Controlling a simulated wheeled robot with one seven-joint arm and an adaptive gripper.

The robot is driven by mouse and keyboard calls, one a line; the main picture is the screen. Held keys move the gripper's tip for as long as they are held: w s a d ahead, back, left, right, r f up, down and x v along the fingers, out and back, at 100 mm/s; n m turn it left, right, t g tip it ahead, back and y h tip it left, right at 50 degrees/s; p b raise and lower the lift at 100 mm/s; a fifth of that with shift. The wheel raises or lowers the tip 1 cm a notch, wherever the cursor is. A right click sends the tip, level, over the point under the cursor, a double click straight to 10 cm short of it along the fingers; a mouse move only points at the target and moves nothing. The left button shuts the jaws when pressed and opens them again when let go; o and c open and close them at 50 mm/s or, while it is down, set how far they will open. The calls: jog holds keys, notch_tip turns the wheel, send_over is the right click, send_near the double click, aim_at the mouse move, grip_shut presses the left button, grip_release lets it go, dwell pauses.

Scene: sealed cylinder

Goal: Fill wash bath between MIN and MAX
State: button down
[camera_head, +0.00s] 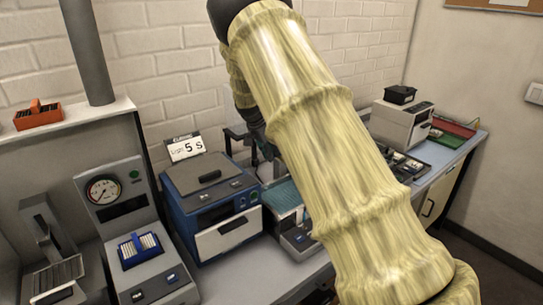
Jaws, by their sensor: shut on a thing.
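My arm, in a pale yellow sleeve, crosses the middle of the head view and hides much of the bench. My gripper (256,143) is dark and partly hidden behind the arm, above the bench right of the blue machine. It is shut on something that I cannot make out. A teal-topped unit (281,196) with a pale front stands just below the gripper, partly covered by my arm; I cannot tell whether it is the wash bath. No MIN or MAX marks and no liquid level can be read.
A blue machine (208,200) with a grey lid carries a "5 s" sign (186,148). Left of it stands a grey gauge unit (130,215). An orange rack (38,116) sits on a shelf beside a grey post (88,55). A white device (401,123) and red tray (451,130) stand right.

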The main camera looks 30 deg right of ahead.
jog(key=shift+w, duration=0.1)
jog(key=c, duration=1.5)
grip_release()
jog(key=shift+o, duration=0.2)
jog(key=v, duration=1.2)
jog(key=shift+r, duration=0.1)
